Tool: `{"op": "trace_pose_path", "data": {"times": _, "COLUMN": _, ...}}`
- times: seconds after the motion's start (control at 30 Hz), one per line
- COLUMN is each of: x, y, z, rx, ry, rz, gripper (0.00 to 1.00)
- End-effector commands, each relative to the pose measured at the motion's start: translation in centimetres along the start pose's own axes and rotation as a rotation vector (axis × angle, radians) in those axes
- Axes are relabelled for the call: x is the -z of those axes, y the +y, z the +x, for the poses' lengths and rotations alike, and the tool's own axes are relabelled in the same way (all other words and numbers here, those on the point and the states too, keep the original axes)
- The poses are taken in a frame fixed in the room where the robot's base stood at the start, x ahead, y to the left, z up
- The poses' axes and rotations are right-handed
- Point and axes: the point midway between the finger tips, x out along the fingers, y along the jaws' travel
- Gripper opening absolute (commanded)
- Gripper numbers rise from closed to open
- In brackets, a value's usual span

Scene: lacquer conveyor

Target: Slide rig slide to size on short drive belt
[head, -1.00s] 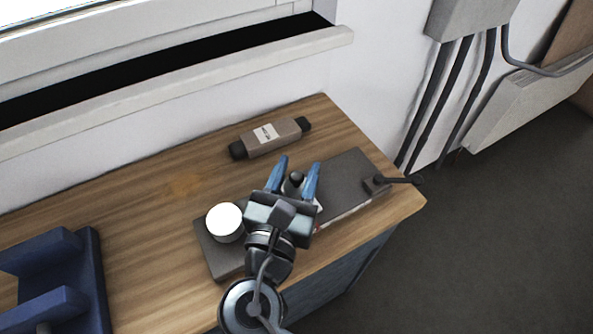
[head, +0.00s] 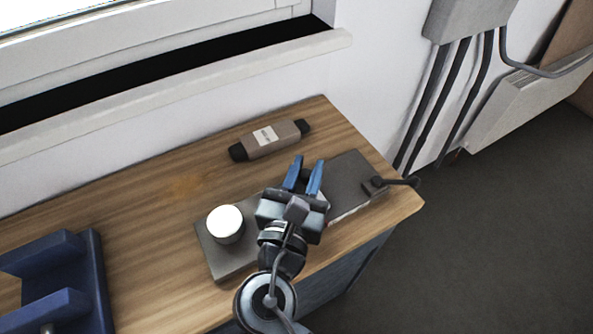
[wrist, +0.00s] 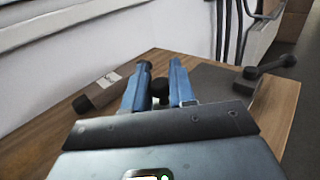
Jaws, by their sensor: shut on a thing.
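The rig is a long dark grey base (head: 232,262) lying along the table's front edge. A white-topped round drum (head: 226,222) stands on its left part, and a dark crank-like handle (head: 377,184) sits at its right end. My gripper (head: 307,161) is over the middle of the rig, its blue fingers shut on the slide's dark knob. That knob (wrist: 160,87) shows between the fingers in the wrist view; in the head view it is hidden. Most of the slide is hidden by my gripper. I cannot make out a belt.
A brown labelled object with black ends (head: 285,136) lies behind the rig. A blue stand (head: 95,270) is at the table's left. Bare wood table (head: 140,230) lies between them. The wall and window ledge (head: 200,105) close off the back.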

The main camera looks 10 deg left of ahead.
Motion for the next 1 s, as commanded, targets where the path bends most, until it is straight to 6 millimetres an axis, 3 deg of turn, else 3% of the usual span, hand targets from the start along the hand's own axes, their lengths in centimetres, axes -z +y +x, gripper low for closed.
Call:
{"op": "trace_pose_path", "data": {"times": 0.03, "x": -0.8, "y": -0.9, "z": 0.8, "rx": 0.004, "ry": -0.003, "rz": -0.001, "gripper": 0.00}}
{"op": "trace_pose_path", "data": {"times": 0.23, "x": -0.6, "y": -3.0, "z": 3.0, "rx": 0.001, "ry": -0.005, "rz": 0.000, "gripper": 0.00}}
{"op": "trace_pose_path", "data": {"times": 0.57, "x": -0.4, "y": -3.2, "z": 3.3, "rx": -0.002, "ry": -0.007, "rz": 0.001, "gripper": 0.00}}
{"op": "trace_pose_path", "data": {"times": 0.6, "x": -0.4, "y": -3.2, "z": 3.3, "rx": -0.002, "ry": -0.007, "rz": 0.001, "gripper": 0.29}}
{"op": "trace_pose_path", "data": {"times": 0.77, "x": -0.3, "y": -3.2, "z": 3.2, "rx": -0.001, "ry": -0.005, "rz": 0.000, "gripper": 0.44}}
{"op": "trace_pose_path", "data": {"times": 1.0, "x": -0.2, "y": -3.2, "z": 3.1, "rx": 0.000, "ry": -0.002, "rz": 0.000, "gripper": 0.44}}
